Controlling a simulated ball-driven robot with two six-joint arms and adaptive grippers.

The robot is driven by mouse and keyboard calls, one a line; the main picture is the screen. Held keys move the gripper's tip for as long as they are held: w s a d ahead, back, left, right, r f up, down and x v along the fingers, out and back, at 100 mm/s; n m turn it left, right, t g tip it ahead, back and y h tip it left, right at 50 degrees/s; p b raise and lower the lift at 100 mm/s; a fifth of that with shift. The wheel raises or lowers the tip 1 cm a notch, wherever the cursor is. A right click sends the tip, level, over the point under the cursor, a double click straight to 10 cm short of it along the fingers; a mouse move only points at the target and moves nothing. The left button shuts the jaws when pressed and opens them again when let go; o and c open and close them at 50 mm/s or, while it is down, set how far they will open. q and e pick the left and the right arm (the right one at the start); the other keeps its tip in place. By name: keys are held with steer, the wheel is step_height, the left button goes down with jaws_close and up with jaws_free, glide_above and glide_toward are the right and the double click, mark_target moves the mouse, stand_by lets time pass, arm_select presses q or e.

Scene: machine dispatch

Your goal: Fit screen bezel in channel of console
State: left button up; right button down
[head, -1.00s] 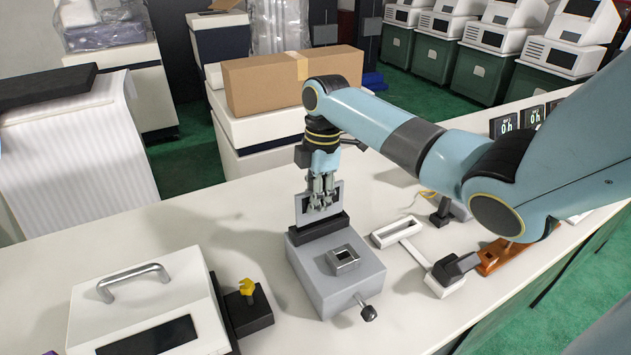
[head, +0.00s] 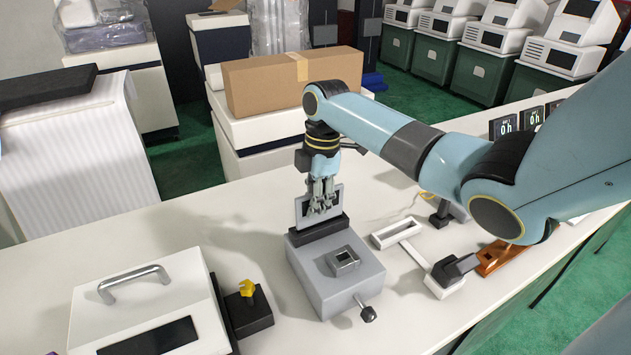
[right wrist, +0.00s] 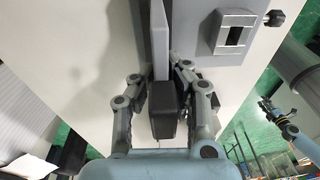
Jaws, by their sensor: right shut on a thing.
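The screen bezel (head: 301,213) is a thin grey plate with a dark window, standing about upright. My right gripper (head: 321,203) is shut on it from above. The bezel's lower edge is at the black channel bar (head: 320,231) along the back of the grey console (head: 316,289). I cannot tell how deep it sits in the slot. In the right wrist view the bezel (right wrist: 160,40) shows nearly edge-on, with the gripper's fingers on either side and the console (right wrist: 205,62) to its right.
The console top has a small square metal socket (head: 343,261) and a side knob (head: 368,314). A white handled case (head: 195,290) and a yellow knob on a black block (head: 258,318) stand left. A white frame with a long bar (head: 397,232) lies right. The table behind is mostly clear.

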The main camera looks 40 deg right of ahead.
mark_target(315, 223)
steer(key=shift+f+b, duration=1.05)
steer(key=shift+f, duration=0.75)
steer(key=c, duration=1.3)
jaws_free()
steer(key=r, duration=0.4)
steer(key=d+r, duration=0.1)
steer(key=r, duration=0.7)
steer(key=shift+d, duration=0.3)
steer(key=shift+s+f, duration=0.1)
